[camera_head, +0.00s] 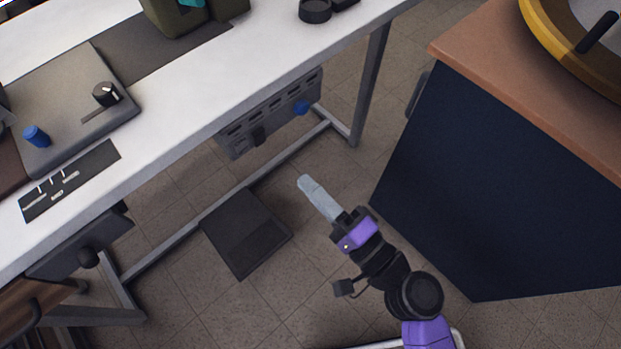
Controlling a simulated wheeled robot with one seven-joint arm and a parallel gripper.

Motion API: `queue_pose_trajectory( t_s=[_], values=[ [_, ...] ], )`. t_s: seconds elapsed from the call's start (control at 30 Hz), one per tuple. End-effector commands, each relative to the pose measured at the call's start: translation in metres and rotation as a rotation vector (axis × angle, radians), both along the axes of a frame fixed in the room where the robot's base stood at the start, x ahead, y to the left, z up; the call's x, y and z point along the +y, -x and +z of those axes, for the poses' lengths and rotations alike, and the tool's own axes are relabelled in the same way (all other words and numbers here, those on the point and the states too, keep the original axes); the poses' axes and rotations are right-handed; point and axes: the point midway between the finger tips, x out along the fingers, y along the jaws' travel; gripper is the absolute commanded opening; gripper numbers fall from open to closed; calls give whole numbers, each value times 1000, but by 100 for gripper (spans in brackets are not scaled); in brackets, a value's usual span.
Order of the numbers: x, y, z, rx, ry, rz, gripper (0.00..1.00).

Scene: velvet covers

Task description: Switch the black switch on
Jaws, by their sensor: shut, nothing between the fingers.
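My gripper (306,183) is shut and empty, with its pale grey fingers pointing up and left over the floor, apart from the table. A black knob (258,137) sticks out of a slotted grey panel (270,116) under the table's front edge, up and left of my gripper. A black dial with a white mark (105,94) sits beside a slot on a grey box (75,110) on the table. Another black knob (88,258) is on a dark box below the table at lower left. I cannot tell which is the black switch, or its setting.
A blue knob (301,108) is on the slotted panel, and another blue knob (37,136) on the grey box. The white table (190,125) has metal legs and a low crossbar. A dark flat box (246,232) lies on the floor. A navy cabinet (490,190) stands at right.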

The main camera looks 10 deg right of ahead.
Motion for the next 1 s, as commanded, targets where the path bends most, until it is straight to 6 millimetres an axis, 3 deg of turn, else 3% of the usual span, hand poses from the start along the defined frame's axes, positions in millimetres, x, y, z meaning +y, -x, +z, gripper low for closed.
queue_pose_trajectory(
  t_s=[0.3, 0.5, 0.7, 1.0],
  values=[
    [37, -53, 10, -4, 0, 4, 0],
    [54, -78, 12, -1, 0, 3, 0],
    [61, -91, 12, 0, 0, 1, 0],
    [63, -92, 12, 1, 1, 0, 0]
  ],
)
